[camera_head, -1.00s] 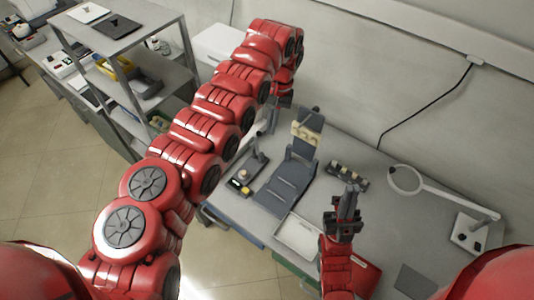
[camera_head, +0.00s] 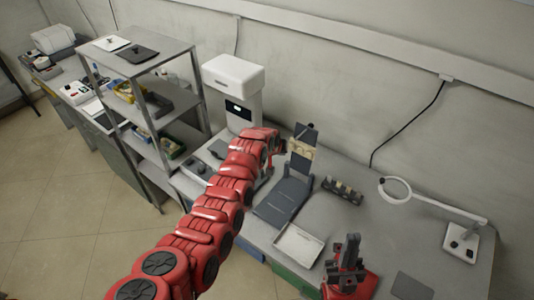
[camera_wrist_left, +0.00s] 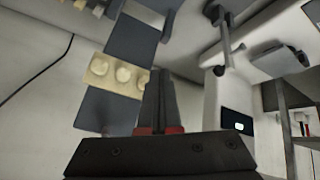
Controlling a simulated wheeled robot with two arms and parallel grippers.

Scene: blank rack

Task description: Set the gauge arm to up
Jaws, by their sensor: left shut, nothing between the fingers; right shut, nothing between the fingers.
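A dark grey stand has a flat base (camera_head: 283,201) and an upright panel. A beige plate with round pale discs (camera_head: 301,150) is on the panel; it also shows in the left wrist view (camera_wrist_left: 115,75). My left gripper (camera_head: 278,147) is beside this panel, shut and empty; its fingers (camera_wrist_left: 159,105) appear near the beige plate in the wrist view. A slim grey post with a dark rounded end (camera_wrist_left: 223,45) shows right of the fingers there. I cannot tell whether it is the gauge arm. My right gripper (camera_head: 350,248) is shut and empty, low over the bench front.
A white machine with a small screen (camera_head: 234,88) stands behind my left arm. A pale tray (camera_head: 299,247), a dark block row (camera_head: 342,191) and a ring lamp (camera_head: 396,190) are on the bench. A metal shelf (camera_head: 148,62) stands at left.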

